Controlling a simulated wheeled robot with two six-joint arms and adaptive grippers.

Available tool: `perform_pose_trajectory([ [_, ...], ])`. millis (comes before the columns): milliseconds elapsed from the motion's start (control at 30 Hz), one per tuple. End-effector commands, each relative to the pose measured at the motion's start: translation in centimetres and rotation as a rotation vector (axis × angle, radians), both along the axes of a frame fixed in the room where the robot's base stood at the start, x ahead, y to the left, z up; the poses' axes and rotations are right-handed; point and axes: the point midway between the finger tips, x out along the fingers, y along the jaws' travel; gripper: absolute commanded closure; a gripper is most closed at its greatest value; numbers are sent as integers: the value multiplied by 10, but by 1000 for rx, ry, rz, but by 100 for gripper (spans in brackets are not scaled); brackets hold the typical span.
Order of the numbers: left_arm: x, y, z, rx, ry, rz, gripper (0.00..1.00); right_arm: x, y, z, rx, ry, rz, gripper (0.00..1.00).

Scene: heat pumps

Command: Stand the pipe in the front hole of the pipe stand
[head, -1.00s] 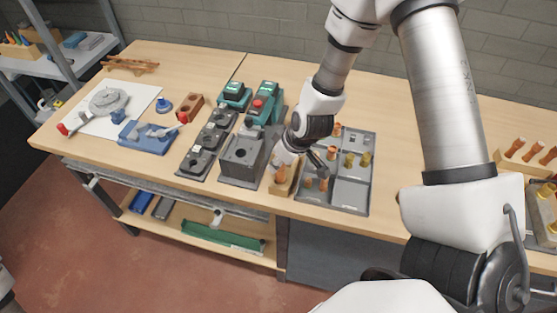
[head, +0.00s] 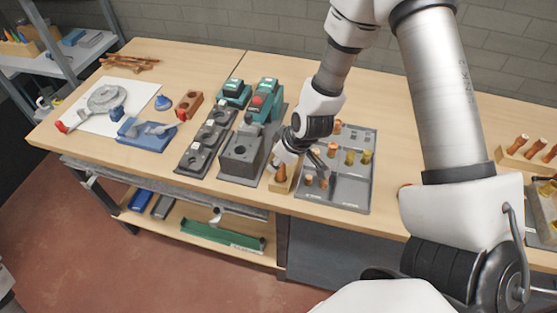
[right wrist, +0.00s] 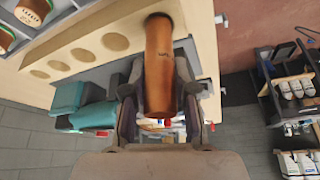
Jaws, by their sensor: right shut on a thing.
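The copper-orange pipe (right wrist: 160,70) is between the fingers of my right gripper (right wrist: 160,118) in the right wrist view. The gripper is shut on it. The pale wooden pipe stand (right wrist: 72,40) has a row of round holes, several of them showing empty. The pipe is at the end of that row and covers that part of the block. I cannot tell whether its end is in the hole. In the head view the right gripper (head: 287,160) is over the stand (head: 281,187), near the bench's front edge, with the pipe (head: 281,173) upright there. My left gripper is not in view.
A grey compartment tray (head: 345,195) with copper and brass fittings is close on the right. A grey block with a hole (head: 241,155) is close on the left. Teal and black units (head: 262,104) stand behind. Another wooden rack (head: 528,150) is far right.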

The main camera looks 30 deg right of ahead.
Motion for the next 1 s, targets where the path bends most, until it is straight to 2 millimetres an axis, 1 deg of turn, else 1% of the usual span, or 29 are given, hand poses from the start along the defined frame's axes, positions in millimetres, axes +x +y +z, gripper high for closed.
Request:
perform_pose_trajectory([
  [1000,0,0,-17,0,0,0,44,0,0,-21,0,-1,1,100],
])
